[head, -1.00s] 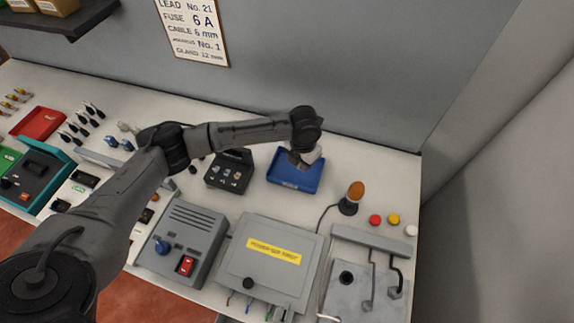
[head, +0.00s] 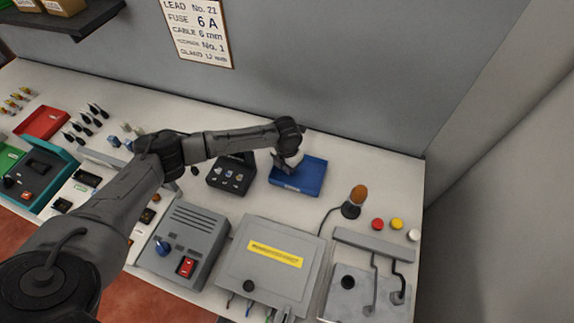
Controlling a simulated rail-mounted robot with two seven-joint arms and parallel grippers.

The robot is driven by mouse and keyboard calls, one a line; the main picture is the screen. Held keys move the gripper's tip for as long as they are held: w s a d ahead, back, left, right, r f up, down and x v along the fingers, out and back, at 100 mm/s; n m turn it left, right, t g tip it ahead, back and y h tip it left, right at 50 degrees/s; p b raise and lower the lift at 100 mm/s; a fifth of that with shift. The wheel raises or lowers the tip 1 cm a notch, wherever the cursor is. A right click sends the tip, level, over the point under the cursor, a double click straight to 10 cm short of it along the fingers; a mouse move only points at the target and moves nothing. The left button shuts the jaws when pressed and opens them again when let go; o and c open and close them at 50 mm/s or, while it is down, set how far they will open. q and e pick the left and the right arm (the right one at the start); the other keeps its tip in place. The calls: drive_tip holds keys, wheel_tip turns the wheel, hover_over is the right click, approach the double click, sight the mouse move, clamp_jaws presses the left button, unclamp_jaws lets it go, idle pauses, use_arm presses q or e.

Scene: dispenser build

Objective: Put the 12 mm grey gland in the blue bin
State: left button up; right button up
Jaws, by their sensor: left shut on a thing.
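The blue bin (head: 312,174) is a shallow open tray at the back of the bench, right of the middle. My left gripper (head: 283,167) points down at the bin's left end, above or just inside its rim; the exact height is hard to tell. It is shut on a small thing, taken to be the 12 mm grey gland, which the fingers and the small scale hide. Several small pale grey pieces (head: 127,128) stand beside blue ones at the left of the bench. My right gripper is not in view.
A dark box with small pieces (head: 226,183) stands just left of the bin. An orange beacon (head: 357,196) and coloured buttons (head: 396,223) are to its right. A grey box with a yellow label (head: 268,282) lies in front. A wall sign (head: 198,32) hangs behind.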

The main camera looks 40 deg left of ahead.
use_arm(q)
drive_tip(key=shift+f, duration=0.15)
drive_tip(key=o, duration=0.9)
wheel_tip(320, 180, up, 12)
drive_tip(key=shift+r+p, duration=0.15)
drive_tip(key=shift+p, duration=0.2)
idle(0.3)
